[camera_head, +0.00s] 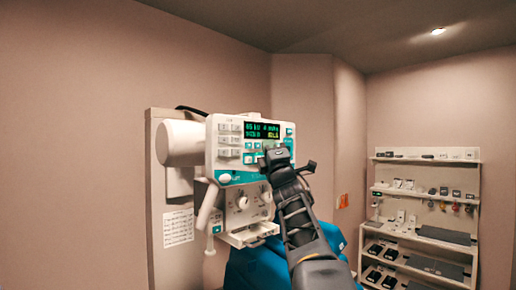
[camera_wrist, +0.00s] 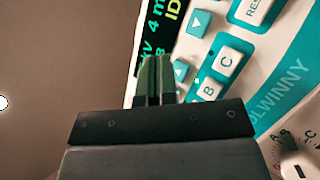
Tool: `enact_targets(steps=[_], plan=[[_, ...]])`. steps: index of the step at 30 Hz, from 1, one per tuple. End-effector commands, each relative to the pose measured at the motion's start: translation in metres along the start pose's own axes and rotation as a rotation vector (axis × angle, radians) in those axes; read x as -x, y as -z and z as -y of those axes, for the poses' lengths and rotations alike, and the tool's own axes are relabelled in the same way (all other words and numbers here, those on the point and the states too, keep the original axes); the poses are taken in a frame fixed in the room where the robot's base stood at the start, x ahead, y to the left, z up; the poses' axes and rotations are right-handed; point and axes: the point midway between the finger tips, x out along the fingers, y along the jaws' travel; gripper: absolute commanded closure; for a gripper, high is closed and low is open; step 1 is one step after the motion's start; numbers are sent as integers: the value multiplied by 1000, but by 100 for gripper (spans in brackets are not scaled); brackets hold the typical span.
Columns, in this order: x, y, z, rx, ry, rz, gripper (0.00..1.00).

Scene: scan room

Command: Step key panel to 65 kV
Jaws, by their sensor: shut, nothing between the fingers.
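The key panel (camera_head: 228,158) is the white and teal front of a wall-mounted unit. Its dark display (camera_head: 261,130) has green text that appears to read 65 kV 4 mAs, with smaller yellow text below. In the wrist view the display (camera_wrist: 157,28) is cut off at the top. My gripper (camera_head: 272,153) is in front of the panel's right half and hides some keys. In the wrist view its fingers (camera_wrist: 155,75) are shut and empty, beside a teal arrow key (camera_wrist: 180,72). A down-arrow key (camera_wrist: 198,23) is above right. I cannot tell whether the fingertips touch the panel.
White keys C (camera_wrist: 227,62) and B (camera_wrist: 208,89) lie close right of the fingers. Knobs (camera_head: 241,203) and a small tray (camera_head: 250,235) are below the panel. A paper sheet (camera_head: 178,227) hangs left. Shelves (camera_head: 425,192) with small items stand at right.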

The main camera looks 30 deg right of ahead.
Motion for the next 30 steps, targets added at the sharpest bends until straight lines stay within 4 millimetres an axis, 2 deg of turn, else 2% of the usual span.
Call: enact_targets(steps=[7,21,30], plan=[[3,-2,-2,0,-1,1,100],[32,-23,-23,2,0,0,100],[35,-26,-26,0,0,0,100]])
